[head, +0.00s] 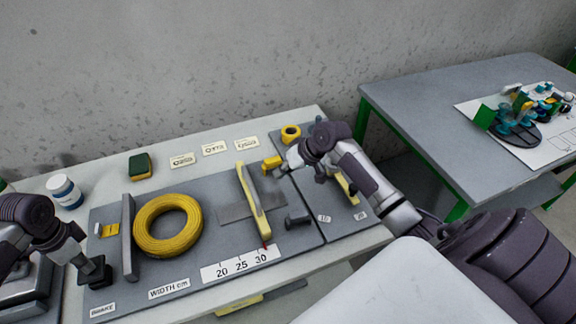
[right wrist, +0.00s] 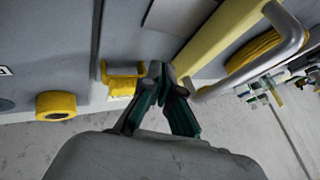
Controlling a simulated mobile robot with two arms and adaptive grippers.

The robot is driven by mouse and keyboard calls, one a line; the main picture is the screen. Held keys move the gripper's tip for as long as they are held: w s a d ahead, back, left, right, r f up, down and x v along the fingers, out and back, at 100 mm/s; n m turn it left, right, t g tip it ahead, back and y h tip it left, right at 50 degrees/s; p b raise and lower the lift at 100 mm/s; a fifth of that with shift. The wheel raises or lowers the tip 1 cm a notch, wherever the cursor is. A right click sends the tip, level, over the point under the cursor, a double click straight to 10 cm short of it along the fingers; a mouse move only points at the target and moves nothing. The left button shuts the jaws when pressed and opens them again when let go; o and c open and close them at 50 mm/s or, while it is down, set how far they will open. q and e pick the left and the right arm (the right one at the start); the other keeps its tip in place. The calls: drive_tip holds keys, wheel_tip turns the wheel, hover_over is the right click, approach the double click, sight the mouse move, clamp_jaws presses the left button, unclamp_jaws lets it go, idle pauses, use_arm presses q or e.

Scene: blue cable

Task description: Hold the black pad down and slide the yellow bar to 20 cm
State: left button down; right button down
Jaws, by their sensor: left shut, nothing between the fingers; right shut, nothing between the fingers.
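The yellow bar (head: 251,200) stands across the grey board, right of the yellow cable coil (head: 140,232). Its red pointer is by the 30 mark of the width scale (head: 240,264). The black pad (head: 102,277) is at the board's left front, by the BRAKE label. My left gripper (head: 88,267) is shut and empty at the pad; whether it presses on it I cannot tell.
A grey upright plate (head: 127,238) stands left of the coil. A yellow tape roll (head: 291,132), several label cards, a sponge (head: 140,166) and a white jar (head: 65,191) lie toward the back. A dark peg (head: 298,219) stands right of the bar. A second table (head: 420,100) is at right.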

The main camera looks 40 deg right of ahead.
use_arm(q)
drive_tip(key=shift+f, duration=0.15)
use_arm(e)
drive_tip(key=x, duration=0.4)
drive_tip(key=shift+w+a, duration=0.15)
drive_tip(key=shift+a, duration=0.45)
drive_tip(key=shift+w+a, duration=0.15)
drive_tip(key=shift+a, duration=0.5)
drive_tip(key=shift+w+a, duration=0.1)
drive_tip(key=shift+a, duration=0.6)
drive_tip(key=w+a, duration=0.1)
drive_tip(key=a, duration=0.3)
drive_tip(key=w+a, duration=0.1)
drive_tip(key=a, duration=0.2)
drive_tip(key=w+a, duration=0.1)
drive_tip(key=a, duration=0.3)
drive_tip(key=shift+a, duration=0.35)
